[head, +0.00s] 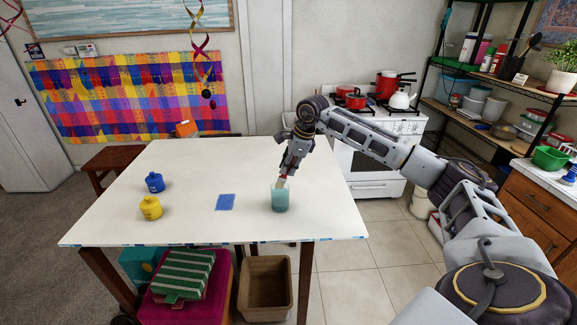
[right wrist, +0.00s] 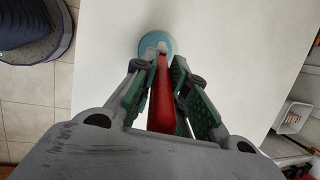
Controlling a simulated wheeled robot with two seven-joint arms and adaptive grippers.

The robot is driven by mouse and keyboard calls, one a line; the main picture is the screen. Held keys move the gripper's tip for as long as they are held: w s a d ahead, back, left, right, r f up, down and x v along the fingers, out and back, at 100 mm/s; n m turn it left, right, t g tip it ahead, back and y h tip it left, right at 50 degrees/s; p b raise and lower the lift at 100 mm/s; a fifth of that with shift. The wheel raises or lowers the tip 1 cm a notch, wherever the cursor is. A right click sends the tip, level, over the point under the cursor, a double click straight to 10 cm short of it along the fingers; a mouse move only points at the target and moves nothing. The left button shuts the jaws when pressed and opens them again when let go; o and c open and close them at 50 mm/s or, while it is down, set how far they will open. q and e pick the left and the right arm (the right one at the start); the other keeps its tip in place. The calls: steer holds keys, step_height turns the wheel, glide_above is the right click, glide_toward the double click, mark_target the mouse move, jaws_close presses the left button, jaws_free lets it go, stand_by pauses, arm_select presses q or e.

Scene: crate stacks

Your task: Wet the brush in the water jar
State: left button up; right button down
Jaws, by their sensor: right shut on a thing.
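The water jar (head: 280,198) is a teal, see-through cup standing near the front right of the white table. It also shows beyond my fingers in the right wrist view (right wrist: 149,41). My right gripper (head: 287,174) is just above the jar, pointing down. It is shut on the red handle of the brush (right wrist: 161,95). The brush's pale end (head: 281,184) is at the jar's mouth. I cannot tell whether the tip touches the water. My left gripper is not in view.
A blue square (head: 226,202) lies on the white table (head: 180,225) left of the jar. A blue pot (head: 154,183) and a yellow pot (head: 150,208) stand at the table's left. A brown bin (head: 265,288) and a magenta box sit below. The table's middle is clear.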

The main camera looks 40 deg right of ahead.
steer(key=shift+f+b, duration=1.4)
steer(key=shift+f, duration=1.05)
steer(key=shift+f+b, duration=0.35)
steer(key=shift+f, duration=0.3)
stand_by(1.3)
steer(key=shift+r, duration=0.1)
steer(key=shift+r+p, duration=2.2)
steer(key=shift+r, duration=1.35)
